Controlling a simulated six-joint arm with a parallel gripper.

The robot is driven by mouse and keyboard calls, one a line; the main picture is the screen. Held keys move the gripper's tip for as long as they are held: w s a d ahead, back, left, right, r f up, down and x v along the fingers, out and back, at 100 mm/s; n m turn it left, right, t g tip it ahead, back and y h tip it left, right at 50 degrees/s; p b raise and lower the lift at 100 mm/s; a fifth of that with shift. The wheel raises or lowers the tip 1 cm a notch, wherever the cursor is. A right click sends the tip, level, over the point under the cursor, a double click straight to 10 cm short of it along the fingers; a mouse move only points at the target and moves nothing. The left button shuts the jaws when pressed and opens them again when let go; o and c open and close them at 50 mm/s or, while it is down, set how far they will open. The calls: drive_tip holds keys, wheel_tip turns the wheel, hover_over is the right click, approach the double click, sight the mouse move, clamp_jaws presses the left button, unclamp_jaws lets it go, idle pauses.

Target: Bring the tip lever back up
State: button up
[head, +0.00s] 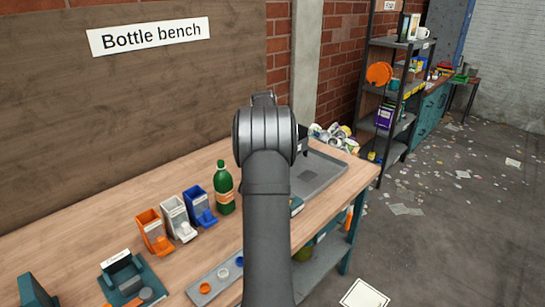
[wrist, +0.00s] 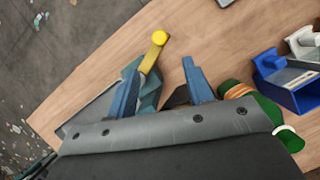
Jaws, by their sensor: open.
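The tip lever (wrist: 152,57) is a yellow bar with a round yellow knob (wrist: 159,38) at its end. In the wrist view it slants up from a teal body (wrist: 151,91). My gripper (wrist: 161,64) is open, with two blue fingers apart. The lever shows beside the left fingertip, with its knob beyond the fingertips in the picture. I cannot tell whether a finger touches it. The right finger is clear of the lever. In the head view my arm hides the lever and the gripper, and only a bit of the teal body (head: 297,206) shows.
A green bottle (head: 225,187) stands left of my arm, close to the right finger in the wrist view (wrist: 266,108). Blue (head: 199,206), white (head: 176,218) and orange (head: 153,231) dispensers stand beside it. A grey tray (head: 325,168) lies at the bench's right end.

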drive_tip(key=shift+v, duration=2.1)
drive_tip(key=shift+f, duration=0.1)
drive_tip(key=c, duration=0.4)
drive_tip(key=s+d+f+m+y, duration=0.1)
drive_tip(key=f, duration=0.1)
drive_tip(key=s+d+f+m+g+y, duration=0.1)
drive_tip(key=f, duration=0.1)
drive_tip(key=s+d+f+m+y, duration=0.1)
drive_tip(key=d+f, duration=0.1)
drive_tip(key=shift+s+g, duration=0.15)
drive_tip(key=shift+g, duration=0.15)
clamp_jaws()
drive_tip(key=s+d+f+m+t+y, duration=0.5)
drive_tip(key=s+d+m+t+y, duration=0.15)
drive_tip(key=m, duration=0.65)
drive_tip(key=s+d+f+m+t+y, duration=0.55)
drive_tip(key=d+m+t+y, duration=0.25)
drive_tip(key=m, duration=0.5)
drive_tip(key=x, duration=1.4)
